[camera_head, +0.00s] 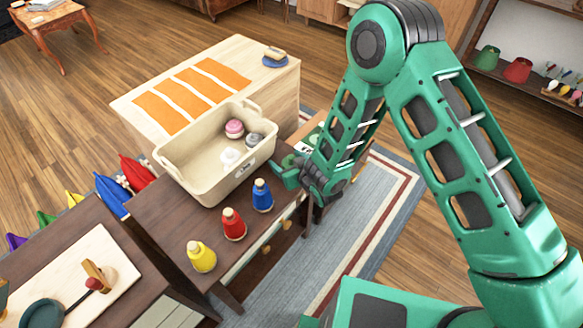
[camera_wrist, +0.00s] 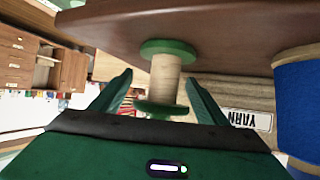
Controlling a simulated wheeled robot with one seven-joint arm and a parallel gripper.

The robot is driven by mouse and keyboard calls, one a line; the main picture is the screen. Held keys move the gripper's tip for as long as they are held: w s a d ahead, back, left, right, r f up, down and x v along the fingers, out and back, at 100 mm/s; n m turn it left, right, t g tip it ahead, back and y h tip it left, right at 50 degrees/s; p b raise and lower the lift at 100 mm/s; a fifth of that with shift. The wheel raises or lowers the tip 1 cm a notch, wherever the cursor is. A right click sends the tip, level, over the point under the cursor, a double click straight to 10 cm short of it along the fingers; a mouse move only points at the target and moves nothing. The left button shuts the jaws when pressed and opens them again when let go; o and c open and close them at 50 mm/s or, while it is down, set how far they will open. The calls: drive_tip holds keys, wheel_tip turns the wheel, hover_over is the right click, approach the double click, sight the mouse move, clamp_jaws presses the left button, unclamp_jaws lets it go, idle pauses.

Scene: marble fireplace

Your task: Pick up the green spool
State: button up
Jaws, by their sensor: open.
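The green spool (camera_wrist: 165,76) has green end discs and a pale wound middle. In the wrist view it stands against the brown wooden table (camera_wrist: 105,28), which appears upside down at the top. My gripper (camera_wrist: 160,80) is open, with one finger on each side of the spool. I see no clear contact, and the jaws are not closed on it. In the head view my gripper (camera_head: 284,174) is low at the right end of the cream bin, by the table's edge. The spool is mostly hidden there by my arm.
The blue spool (camera_head: 262,196) is close to my gripper; red (camera_head: 233,224) and yellow (camera_head: 201,257) spools stand farther along the table. The cream bin (camera_head: 190,185) holds pink, grey and white yarn balls. A rug (camera_head: 375,225) covers the floor at right.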

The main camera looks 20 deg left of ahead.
drive_tip(key=shift+c, duration=0.3)
drive_tip(key=c, duration=1.1)
